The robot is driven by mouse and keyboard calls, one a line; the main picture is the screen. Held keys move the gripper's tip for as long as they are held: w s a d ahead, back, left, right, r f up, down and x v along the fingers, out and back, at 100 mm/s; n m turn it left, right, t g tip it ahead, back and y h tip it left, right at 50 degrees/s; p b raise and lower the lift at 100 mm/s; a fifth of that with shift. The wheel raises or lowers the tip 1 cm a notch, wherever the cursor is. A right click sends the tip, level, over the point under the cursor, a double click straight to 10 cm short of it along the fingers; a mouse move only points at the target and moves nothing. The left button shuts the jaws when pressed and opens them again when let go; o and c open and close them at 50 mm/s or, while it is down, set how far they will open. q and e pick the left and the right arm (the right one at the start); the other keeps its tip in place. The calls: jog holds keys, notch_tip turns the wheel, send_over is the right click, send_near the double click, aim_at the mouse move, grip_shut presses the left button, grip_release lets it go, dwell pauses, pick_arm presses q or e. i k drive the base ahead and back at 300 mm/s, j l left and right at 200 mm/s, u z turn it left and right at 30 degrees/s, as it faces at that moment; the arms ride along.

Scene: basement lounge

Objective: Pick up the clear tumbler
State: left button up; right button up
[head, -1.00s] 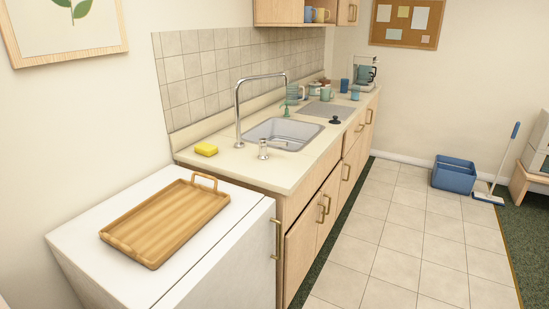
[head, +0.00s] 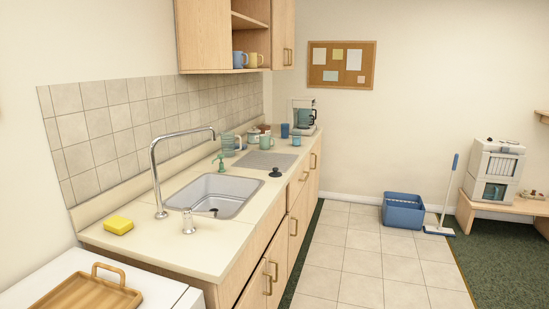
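I cannot make out the clear tumbler for certain. A small clear or shiny upright vessel (head: 188,222) stands on the counter at the near edge of the sink; it is too small to tell what it is. A greenish see-through vessel (head: 228,146) stands at the back of the counter past the sink, among several cups. Neither of my grippers is in view.
The counter (head: 165,243) runs along the left wall with a sink (head: 222,192), tall faucet (head: 155,175) and yellow sponge (head: 118,225). A wooden tray (head: 85,296) lies on the white surface in front. A blue bin (head: 403,212) and mop (head: 447,195) stand beyond open tiled floor (head: 350,255).

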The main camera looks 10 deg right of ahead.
aim_at(296, 133)
jog(key=i+l+z, duration=0.75)
jog(key=i, duration=0.6)
jog(key=i+l+z, duration=0.15)
jog(key=i+l, duration=0.15)
jog(key=i, duration=0.4)
jog(key=i+z, duration=0.1)
jog(key=i, duration=0.6)
jog(key=i+u, duration=0.25)
jog(key=i, duration=0.3)
jog(key=i+l+u, duration=0.25)
jog(key=i, duration=0.3)
